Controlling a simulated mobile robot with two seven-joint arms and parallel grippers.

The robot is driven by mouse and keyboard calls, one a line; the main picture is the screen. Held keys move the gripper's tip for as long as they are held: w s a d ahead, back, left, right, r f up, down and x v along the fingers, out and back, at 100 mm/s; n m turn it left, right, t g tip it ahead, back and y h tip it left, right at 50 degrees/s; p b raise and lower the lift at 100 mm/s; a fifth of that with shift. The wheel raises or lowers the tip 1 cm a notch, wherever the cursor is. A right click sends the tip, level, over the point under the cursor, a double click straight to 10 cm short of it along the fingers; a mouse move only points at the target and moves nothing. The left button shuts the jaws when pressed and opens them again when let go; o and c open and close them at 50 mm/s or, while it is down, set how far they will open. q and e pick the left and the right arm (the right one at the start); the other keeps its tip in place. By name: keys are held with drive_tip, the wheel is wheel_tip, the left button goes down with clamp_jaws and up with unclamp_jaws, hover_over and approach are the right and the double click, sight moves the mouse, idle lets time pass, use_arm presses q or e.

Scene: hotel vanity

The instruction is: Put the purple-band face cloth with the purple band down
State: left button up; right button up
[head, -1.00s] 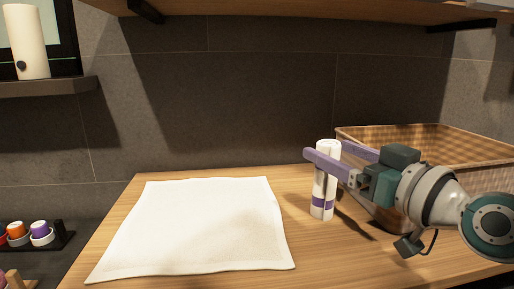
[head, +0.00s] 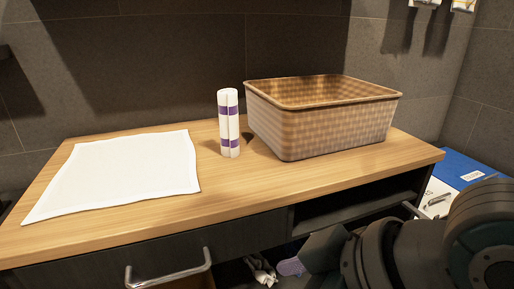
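The purple-band face cloth (head: 230,125) is a white roll with one purple band near its top and one near its bottom. It stands upright on the wooden counter (head: 200,220), between the flat white towel (head: 125,170) and the woven basket (head: 325,125). No gripper touches it. Dark links of my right arm show at the lower right, but I make out no fingers there. My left arm does not show.
The basket stands close to the right of the cloth, with its inside partly visible. Below the counter are a drawer handle (head: 168,277) and an open shelf. A blue item (head: 470,170) lies at the right. The counter's front strip is clear.

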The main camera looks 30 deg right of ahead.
drive_tip(key=s+d+m+g+h, duration=0.1)
drive_tip(key=s+g, duration=0.3)
drive_tip(key=s, duration=0.6)
drive_tip(key=shift+s+d+f+m+h, duration=0.3)
drive_tip(key=shift+d+m+h, duration=0.1)
drive_tip(key=shift+d+h, duration=0.5)
